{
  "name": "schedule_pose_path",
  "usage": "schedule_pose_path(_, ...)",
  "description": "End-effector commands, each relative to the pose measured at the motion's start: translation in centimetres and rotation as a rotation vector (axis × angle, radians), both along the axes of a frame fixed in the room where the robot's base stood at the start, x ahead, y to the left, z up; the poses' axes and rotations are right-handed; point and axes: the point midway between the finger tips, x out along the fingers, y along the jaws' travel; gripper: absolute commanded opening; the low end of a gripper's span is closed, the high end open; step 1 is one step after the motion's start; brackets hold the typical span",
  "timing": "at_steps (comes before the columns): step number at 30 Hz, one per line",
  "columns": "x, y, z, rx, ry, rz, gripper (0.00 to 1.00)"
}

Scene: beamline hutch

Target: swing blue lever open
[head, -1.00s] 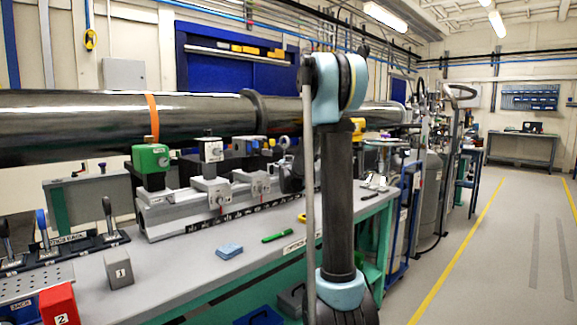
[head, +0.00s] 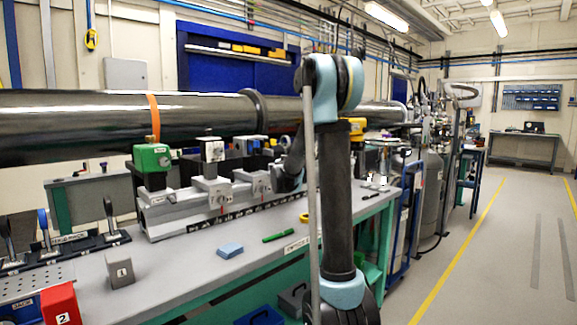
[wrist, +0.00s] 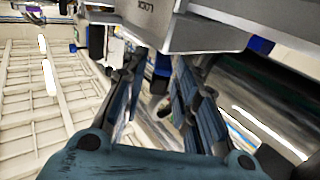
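The blue lever (head: 43,224) stands upright, in the head view, at the far left between two black-handled levers on a dark base (head: 72,244). I cannot make out the blue lever in the wrist view.
A grey box with an upside-down label (wrist: 190,25) is close above the fingers in the wrist view. A long dark pipe (head: 70,125) runs above the rail assembly (head: 195,210). Numbered blocks, grey (head: 120,270) and red (head: 61,304), stand front left on the bench.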

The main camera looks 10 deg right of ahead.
Motion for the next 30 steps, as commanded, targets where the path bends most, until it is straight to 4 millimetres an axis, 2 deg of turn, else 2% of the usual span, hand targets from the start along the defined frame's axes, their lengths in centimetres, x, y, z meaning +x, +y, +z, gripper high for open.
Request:
schedule_pose_path(9,-0.1,0.0,0.0,0.0,0.0,0.0,0.33)
schedule_pose_path(14,-1.0,0.3,0.0,0.0,0.0,0.001,0.33)
schedule_pose_path(30,-9.5,2.8,-0.1,0.0,0.001,0.002,0.33)
